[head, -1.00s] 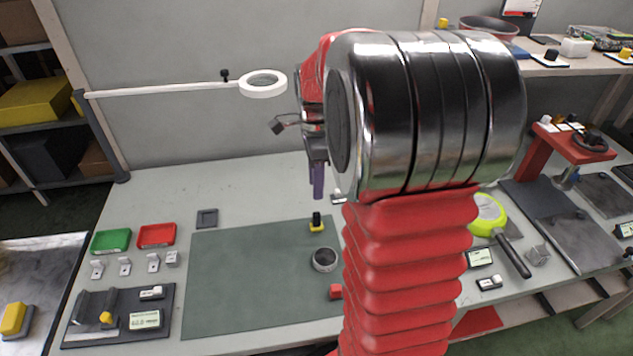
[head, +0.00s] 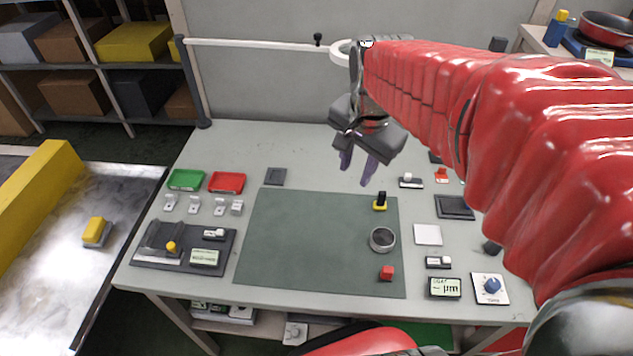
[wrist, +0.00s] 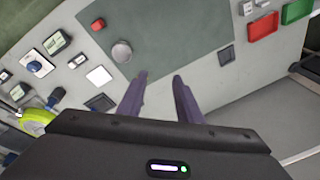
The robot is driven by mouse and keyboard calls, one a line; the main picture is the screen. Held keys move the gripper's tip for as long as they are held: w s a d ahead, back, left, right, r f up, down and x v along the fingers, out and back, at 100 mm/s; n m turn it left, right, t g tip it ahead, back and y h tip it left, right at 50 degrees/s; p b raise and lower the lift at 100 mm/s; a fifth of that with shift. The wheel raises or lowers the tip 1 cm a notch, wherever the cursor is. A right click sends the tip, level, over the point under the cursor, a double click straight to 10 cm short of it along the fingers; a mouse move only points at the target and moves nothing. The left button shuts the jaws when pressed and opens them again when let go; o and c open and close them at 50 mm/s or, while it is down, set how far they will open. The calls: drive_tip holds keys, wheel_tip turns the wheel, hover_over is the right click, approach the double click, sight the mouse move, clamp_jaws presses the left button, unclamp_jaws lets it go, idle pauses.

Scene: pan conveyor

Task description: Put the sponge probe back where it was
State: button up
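The thing that best fits the sponge probe is a small piece with a black upright handle and a yellow foot (head: 380,203). It stands upright at the far right corner of the green mat (head: 310,250) in the head view. I cannot make it out in the wrist view, where a finger may hide it. My gripper (head: 356,172) hangs above the table behind the mat, up and left of that piece in the picture. Its two purple fingers are apart with nothing between them, also in the wrist view (wrist: 160,75).
A round metal cup (head: 382,240) and a red cube (head: 387,273) stand on the mat's right side. A white square (head: 428,235), a dark square tray (head: 455,207) and a gauge (head: 445,287) lie right of it. The mat's left and middle are clear.

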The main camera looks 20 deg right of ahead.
drive_tip(key=s+a+r+n+t, duration=0.1)
drive_tip(key=s+a+n+t, duration=0.2)
drive_tip(key=s+a+n, duration=0.6)
drive_tip(key=shift+s+a+n+y, duration=0.25)
drive_tip(key=shift+s+n+y, duration=0.1)
drive_tip(key=shift+n, duration=1.35)
